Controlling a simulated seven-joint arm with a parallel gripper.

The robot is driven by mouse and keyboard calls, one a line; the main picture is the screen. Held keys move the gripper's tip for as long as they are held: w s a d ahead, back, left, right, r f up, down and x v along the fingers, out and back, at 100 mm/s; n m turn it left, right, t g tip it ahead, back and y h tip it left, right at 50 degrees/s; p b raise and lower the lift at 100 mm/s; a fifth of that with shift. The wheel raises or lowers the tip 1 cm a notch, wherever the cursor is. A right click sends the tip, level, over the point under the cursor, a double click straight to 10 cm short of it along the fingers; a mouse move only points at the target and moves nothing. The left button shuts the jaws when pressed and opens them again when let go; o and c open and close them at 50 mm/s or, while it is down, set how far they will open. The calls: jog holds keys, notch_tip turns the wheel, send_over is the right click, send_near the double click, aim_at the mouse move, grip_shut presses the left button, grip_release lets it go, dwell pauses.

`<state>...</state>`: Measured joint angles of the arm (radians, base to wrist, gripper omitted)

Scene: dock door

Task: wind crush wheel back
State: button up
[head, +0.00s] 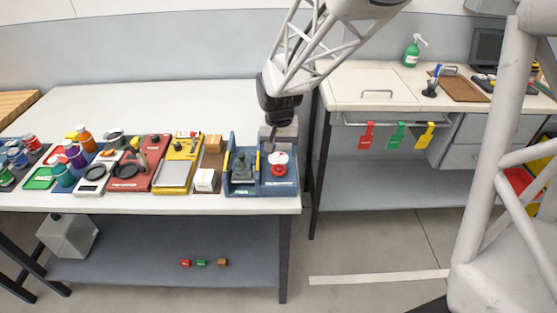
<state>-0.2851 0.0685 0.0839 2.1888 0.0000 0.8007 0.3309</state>
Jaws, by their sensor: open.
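A blue station (244,191) stands at the right end of the long white table. On its right half is a round white and red part (279,164), which looks like the crush wheel; its marks and turn angle are too small to read. A dark grey block-like part (242,166) sits on the station's left half. My gripper (275,143) points down just above and behind the wheel. It is open, with nothing seen between its fingers. Whether a finger touches the wheel I cannot tell. The gripper and arm hide part of what lies behind the wheel.
Left of the station are a white box (205,180), a yellow tray (176,174), a red board (128,184) and several coloured jars. The table's back is clear. A second bench (372,85) stands right, with red, green and yellow tags hanging from its front.

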aim_at(279, 169)
jog(key=shift+f, duration=3.55)
jog(key=c, duration=0.9)
